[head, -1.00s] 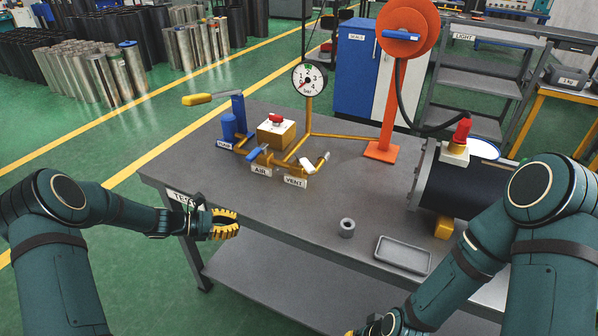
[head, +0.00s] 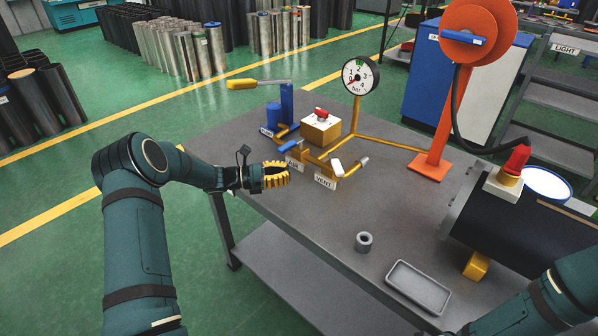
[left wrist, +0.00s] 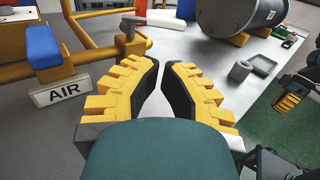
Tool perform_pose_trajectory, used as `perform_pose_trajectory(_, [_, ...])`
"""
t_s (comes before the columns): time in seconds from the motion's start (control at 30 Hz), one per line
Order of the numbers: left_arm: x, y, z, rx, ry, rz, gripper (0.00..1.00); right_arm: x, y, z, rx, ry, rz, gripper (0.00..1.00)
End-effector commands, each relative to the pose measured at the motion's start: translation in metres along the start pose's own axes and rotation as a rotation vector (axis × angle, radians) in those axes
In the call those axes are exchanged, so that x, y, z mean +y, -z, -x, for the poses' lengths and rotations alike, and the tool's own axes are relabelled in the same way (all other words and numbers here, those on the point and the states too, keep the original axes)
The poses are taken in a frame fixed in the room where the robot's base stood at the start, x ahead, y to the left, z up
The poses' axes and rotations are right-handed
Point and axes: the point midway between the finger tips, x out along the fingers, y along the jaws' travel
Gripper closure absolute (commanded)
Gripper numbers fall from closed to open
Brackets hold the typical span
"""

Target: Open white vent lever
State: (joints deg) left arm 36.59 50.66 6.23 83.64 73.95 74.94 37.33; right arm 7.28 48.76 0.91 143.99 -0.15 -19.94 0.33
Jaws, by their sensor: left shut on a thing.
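The white vent lever (head: 337,166) sits on the yellow piping just above the VENT label (head: 325,181). My left gripper (head: 288,175) is left of it, near the AIR label (head: 295,164), and apart from the lever. In the left wrist view its two yellow fingers (left wrist: 162,68) are partly closed, with a narrow gap and nothing visible between them.
The blue air lever (left wrist: 42,46) is left of the fingers. A yellow block with a red button (head: 321,128), a gauge (head: 360,75) and an orange stand (head: 432,165) are behind. A grey ring (head: 364,242), a tray (head: 418,288) and a dark flanged cylinder (head: 520,220) are to the right.

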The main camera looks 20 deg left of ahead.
Motion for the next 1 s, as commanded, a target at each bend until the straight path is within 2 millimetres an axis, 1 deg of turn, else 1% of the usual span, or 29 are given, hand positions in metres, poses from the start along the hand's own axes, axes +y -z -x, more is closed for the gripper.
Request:
perform_pose_trajectory(0.03, [-0.001,0.000,-0.010,-0.002,0.004,0.000,1.00,0.000,0.000,-0.001,0.000,0.000,0.000,1.00])
perform_pose_trajectory(0.3, [-0.001,0.001,-0.064,-0.001,0.004,0.000,1.00,0.002,0.001,-0.006,0.003,0.000,0.000,1.00])
perform_pose_trajectory(0.5, [-0.001,0.001,-0.098,0.000,0.003,0.000,1.00,0.004,0.001,-0.010,0.005,0.000,0.000,1.00])
perform_pose_trajectory(0.6, [-0.001,0.001,-0.110,0.000,0.003,0.000,1.00,0.004,0.002,-0.011,0.006,-0.001,0.000,1.00])
perform_pose_trajectory(0.7, [-0.001,0.001,-0.118,0.001,0.001,0.000,1.00,0.005,0.002,-0.012,0.007,-0.001,0.000,1.00])
perform_pose_trajectory(0.8, [-0.001,0.001,-0.122,0.000,0.001,0.000,1.00,0.005,0.002,-0.012,0.007,-0.001,0.001,1.00])
perform_pose_trajectory(1.0, [-0.001,0.000,-0.123,0.000,0.000,0.001,1.00,0.005,0.002,-0.012,0.007,-0.001,0.000,1.00])
